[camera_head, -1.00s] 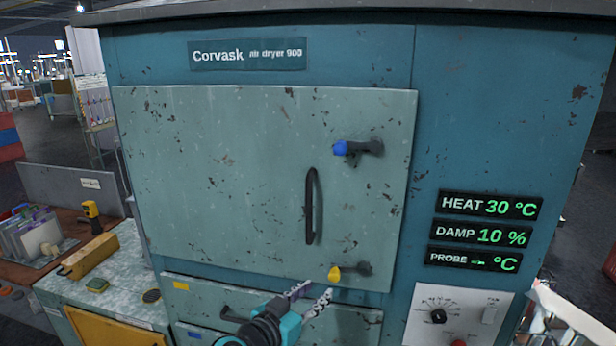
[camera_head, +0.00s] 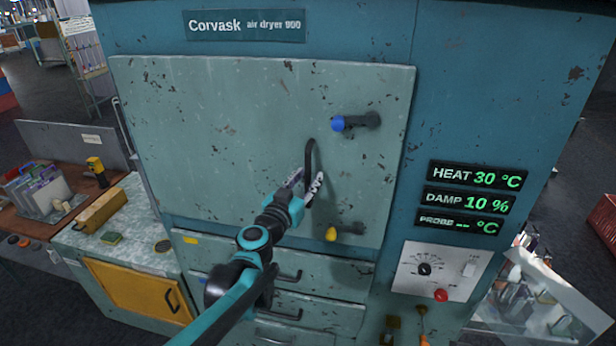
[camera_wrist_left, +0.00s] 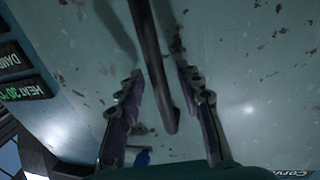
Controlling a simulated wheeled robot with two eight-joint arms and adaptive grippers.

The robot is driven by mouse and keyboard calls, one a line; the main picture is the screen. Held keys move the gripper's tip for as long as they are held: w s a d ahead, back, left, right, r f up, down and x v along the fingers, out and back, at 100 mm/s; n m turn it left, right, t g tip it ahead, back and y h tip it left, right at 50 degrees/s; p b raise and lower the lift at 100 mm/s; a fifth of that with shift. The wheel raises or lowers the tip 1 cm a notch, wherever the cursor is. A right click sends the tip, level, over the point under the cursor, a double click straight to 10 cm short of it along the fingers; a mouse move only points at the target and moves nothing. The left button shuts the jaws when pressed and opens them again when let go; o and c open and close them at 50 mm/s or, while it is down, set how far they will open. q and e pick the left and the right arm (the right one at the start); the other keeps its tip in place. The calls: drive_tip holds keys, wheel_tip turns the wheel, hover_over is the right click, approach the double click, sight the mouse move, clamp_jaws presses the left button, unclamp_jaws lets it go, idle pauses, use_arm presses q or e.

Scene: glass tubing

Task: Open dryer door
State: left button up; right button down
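The pale green dryer door (camera_head: 220,130) is shut flush with the blue dryer front. Its vertical black handle (camera_head: 309,153) is right of the door's middle. A blue-tipped latch (camera_head: 339,123) sits above right of it and a yellow-tipped latch (camera_head: 332,234) below right. My left gripper (camera_head: 304,183) is at the lower part of the handle. In the left wrist view the gripper (camera_wrist_left: 160,75) is open, with one finger on each side of the handle bar (camera_wrist_left: 150,55) and gaps between. My right gripper is in neither view.
Drawers with black handles (camera_head: 285,312) lie under the door. Displays (camera_head: 475,178) and a control panel (camera_head: 443,272) are at right. A low cabinet (camera_head: 140,285) and a cluttered bench (camera_head: 75,220) stand at left. The space before the door is clear.

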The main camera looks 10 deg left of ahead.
use_arm(q)
drive_tip(key=shift+w+d, duration=0.1)
drive_tip(key=shift+w, duration=0.2)
clamp_jaws()
drive_tip(key=shift+s, duration=0.1)
